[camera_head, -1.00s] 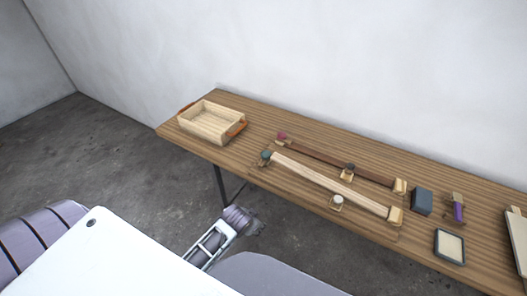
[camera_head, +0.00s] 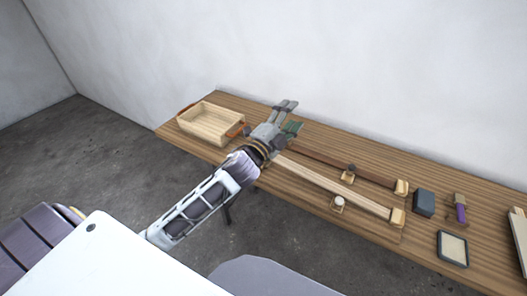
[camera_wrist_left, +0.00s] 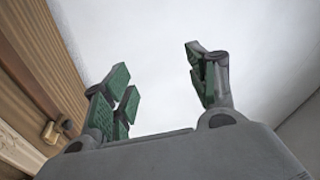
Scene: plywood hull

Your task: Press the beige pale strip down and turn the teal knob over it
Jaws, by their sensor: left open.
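The beige pale strip (camera_head: 335,186) lies lengthwise along the front of the wooden table, in front of a dark brown strip (camera_head: 335,165). My right gripper is not in view.
A wooden tray (camera_head: 183,125) with orange handles stands left of my gripper. A round white knob (camera_head: 339,202) sits by the strip's front edge and a dark knob (camera_head: 350,168) between the strips. A dark block (camera_head: 423,203), a purple-handled tool (camera_head: 460,212) and a framed pad (camera_head: 467,249) lie right.

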